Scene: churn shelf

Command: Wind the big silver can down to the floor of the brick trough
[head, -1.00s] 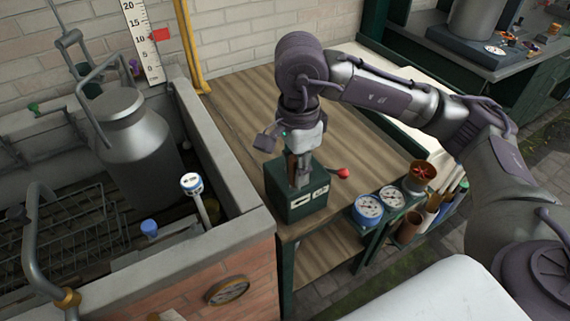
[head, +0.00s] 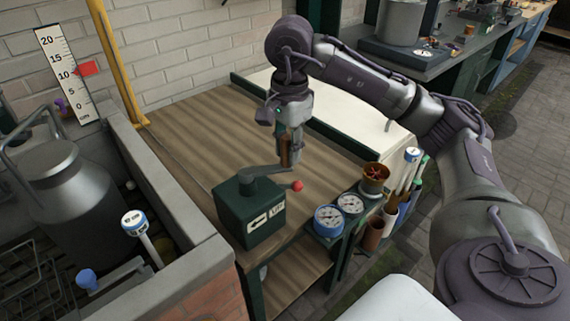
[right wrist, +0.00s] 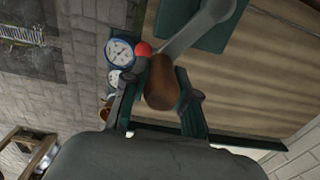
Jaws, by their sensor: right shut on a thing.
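The big silver can (head: 66,195) stands upright at the left of the head view, inside the trough (head: 180,215) with brick on its outer side. Its lower part and the trough floor below it are hidden. A green winch box (head: 250,212) sits on the wooden bench. Its grey crank arm (head: 268,171) points right, and also shows in the right wrist view (right wrist: 200,28). My right gripper (head: 287,158) points down and is shut on the brown crank grip (right wrist: 160,84). A red ball knob (head: 298,186) is close by. My left gripper is not in view.
A ruler (head: 66,75) with a red pointer (head: 88,69) near 10 stands behind the trough. Two dials (head: 328,221) and a brown cup (head: 374,178) line the bench's right edge. The bench behind the box is clear.

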